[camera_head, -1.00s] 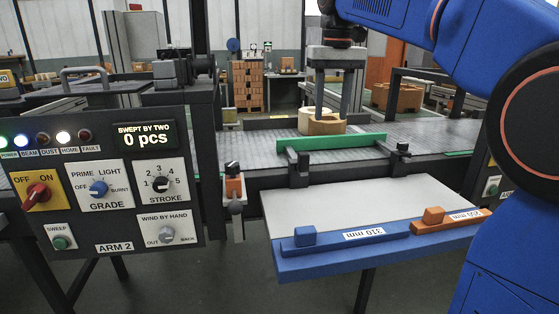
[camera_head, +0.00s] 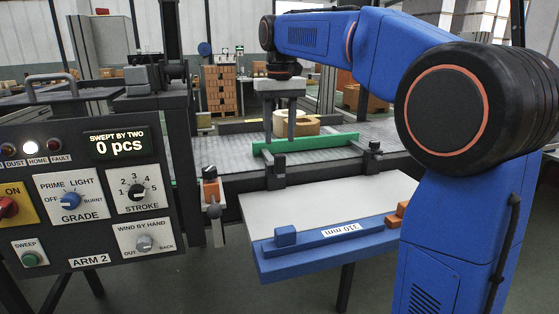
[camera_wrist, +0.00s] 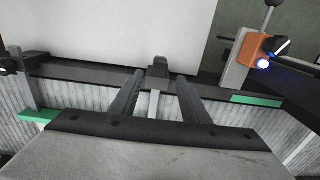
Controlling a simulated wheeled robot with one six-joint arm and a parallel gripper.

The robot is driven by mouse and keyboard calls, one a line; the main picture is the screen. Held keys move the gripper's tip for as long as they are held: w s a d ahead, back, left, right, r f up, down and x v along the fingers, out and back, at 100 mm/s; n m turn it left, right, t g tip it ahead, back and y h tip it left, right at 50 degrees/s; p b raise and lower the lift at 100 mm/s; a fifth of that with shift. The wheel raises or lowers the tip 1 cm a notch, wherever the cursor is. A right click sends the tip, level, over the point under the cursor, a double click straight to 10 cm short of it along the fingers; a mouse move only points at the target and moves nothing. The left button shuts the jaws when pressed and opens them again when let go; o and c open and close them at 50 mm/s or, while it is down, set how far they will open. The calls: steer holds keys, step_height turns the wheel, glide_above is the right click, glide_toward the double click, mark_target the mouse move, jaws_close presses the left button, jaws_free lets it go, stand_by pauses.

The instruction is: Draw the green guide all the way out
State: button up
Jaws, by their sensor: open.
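The green guide (camera_head: 312,143) is a long bar lying across the belt's near side, on two dark clamps (camera_head: 275,172) at the belt's front edge. My gripper (camera_head: 279,133) points down with its two fingers apart and empty, over the left half of the guide. The fingertips end near the guide's top or just behind it; I cannot tell if they touch. In the wrist view the open fingers (camera_wrist: 160,80) straddle a dark clamp post, and a green end (camera_wrist: 36,116) shows at left. My gripper's body hides most of the guide there.
A tan ring-shaped piece (camera_head: 312,124) lies on the belt behind the guide.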

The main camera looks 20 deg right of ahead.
mark_target(280, 155)
step_height(280, 155, down, 8)
steer(key=shift+f, duration=0.2)
stand_by(0.3)
